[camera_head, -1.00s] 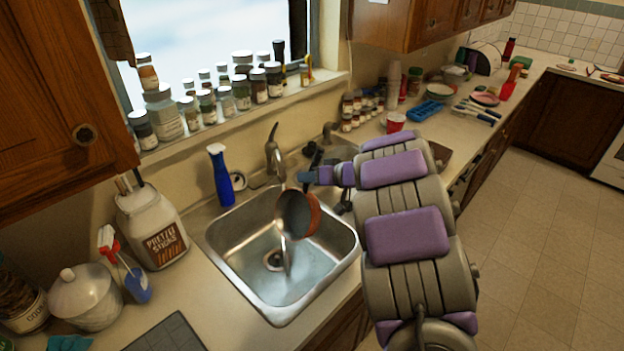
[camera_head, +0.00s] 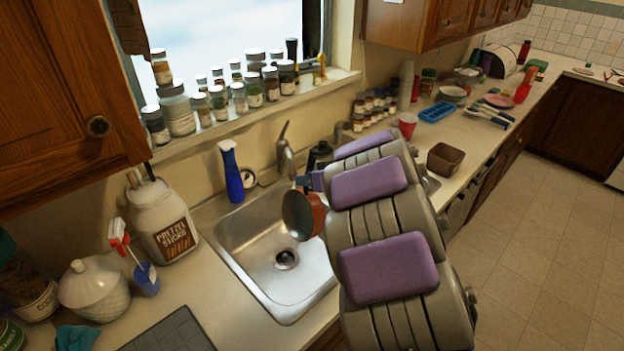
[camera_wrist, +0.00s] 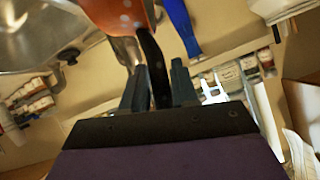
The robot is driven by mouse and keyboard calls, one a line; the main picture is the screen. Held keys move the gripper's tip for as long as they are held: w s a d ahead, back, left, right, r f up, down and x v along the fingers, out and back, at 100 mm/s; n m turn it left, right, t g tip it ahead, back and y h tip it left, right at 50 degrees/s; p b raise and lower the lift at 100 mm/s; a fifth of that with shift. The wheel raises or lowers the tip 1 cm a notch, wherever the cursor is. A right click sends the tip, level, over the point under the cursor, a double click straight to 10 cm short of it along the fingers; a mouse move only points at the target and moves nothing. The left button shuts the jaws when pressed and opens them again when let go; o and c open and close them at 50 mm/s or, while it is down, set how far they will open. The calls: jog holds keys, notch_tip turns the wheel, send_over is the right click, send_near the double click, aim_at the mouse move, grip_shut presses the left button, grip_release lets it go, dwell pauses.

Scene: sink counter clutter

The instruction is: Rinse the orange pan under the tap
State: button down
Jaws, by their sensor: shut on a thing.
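The orange pan (camera_head: 303,215) is held tilted on its side over the right part of the sink (camera_head: 258,285), its dark inside facing left. In the wrist view the pan's orange outside (camera_wrist: 120,17) shows at the top, with its dark handle (camera_wrist: 152,62) running down between my fingers. My gripper (camera_wrist: 158,85) is shut on that handle; in the head view my arm largely hides it. The tap (camera_head: 285,150) stands at the sink's back edge, behind the pan. No water stream is visible in the head view now.
A pretzel jar (camera_head: 163,222), a red-and-blue spray bottle (camera_head: 140,262) and a lidded white jar (camera_head: 93,290) fill the left counter. A brown container (camera_head: 444,159) sits right. Small jars line the windowsill (camera_head: 225,127).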

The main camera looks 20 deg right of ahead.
jog(key=shift+n+h, duration=0.7)
jog(key=a+b, duration=0.1)
jog(key=a, duration=0.1)
jog(key=s+a+b, duration=0.1)
jog(key=a, duration=0.1)
jog(key=shift+f, duration=0.1)
